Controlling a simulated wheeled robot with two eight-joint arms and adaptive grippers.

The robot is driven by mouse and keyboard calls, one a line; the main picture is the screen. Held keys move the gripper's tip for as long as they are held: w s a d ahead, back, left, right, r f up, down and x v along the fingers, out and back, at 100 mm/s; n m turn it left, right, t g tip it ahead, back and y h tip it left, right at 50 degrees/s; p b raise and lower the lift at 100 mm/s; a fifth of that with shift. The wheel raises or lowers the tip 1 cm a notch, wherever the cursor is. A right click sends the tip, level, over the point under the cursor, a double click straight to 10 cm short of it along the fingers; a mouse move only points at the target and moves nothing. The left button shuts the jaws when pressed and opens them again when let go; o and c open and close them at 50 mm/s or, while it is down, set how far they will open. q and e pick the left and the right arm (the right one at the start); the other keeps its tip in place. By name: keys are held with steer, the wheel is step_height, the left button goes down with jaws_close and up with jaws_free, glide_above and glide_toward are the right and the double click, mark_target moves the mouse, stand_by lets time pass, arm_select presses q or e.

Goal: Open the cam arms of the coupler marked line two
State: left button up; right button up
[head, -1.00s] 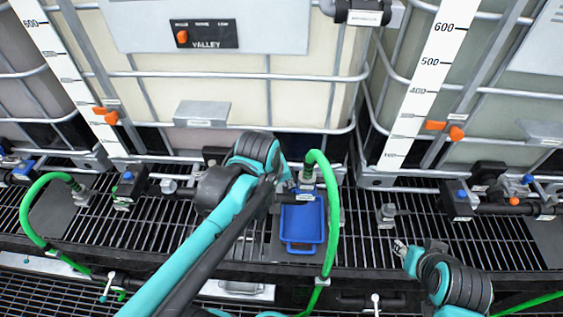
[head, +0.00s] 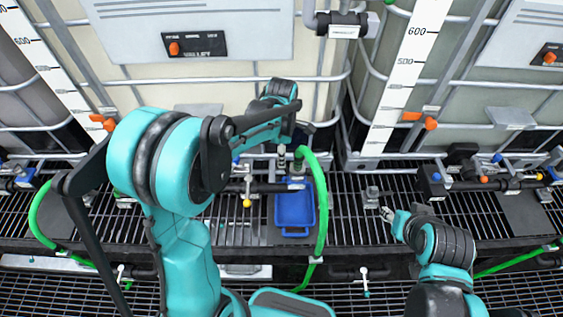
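Large caged tanks (head: 230,80) stand behind the grating (head: 345,225). Dark pipes with coloured valve handles (head: 437,178) run along the tanks' foot. Another green hose (head: 38,212) curves at the far left.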

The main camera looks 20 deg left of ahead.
arm_select(q)
step_height(320, 180, down, 5)
steer(key=shift+f+b, duration=0.15)
steer(key=shift+b, duration=0.15)
jaws_close()
